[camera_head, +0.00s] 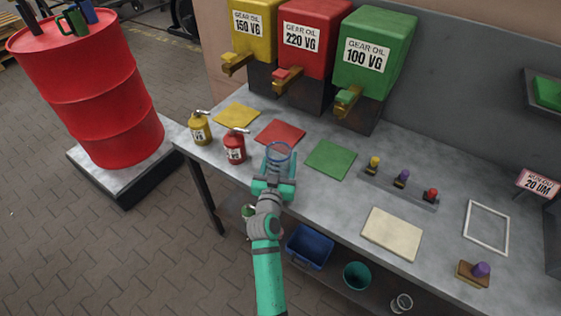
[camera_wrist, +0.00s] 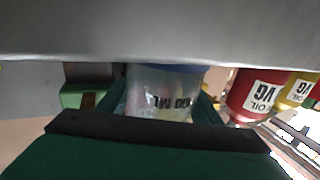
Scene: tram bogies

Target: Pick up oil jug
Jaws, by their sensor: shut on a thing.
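The oil jug appears to be a clear container with a blue rim (camera_head: 279,153), at the end of my gripper over the front part of the grey bench. In the wrist view the clear jug (camera_wrist: 160,98) sits between my fingers, with dark lettering ending in "00 ML" and a blue edge. My gripper (camera_head: 274,183) is shut on the jug, its teal fingers on either side. Part of the jug is hidden by my gripper. I cannot tell whether the jug touches the bench.
A yellow can (camera_head: 200,130) and a red can (camera_head: 234,148) stand just left of the jug. Red (camera_head: 280,134) and green mats (camera_head: 331,159) lie behind it. Gear oil dispensers (camera_head: 303,45) stand at the back. A beige board (camera_head: 392,233) lies to the right.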

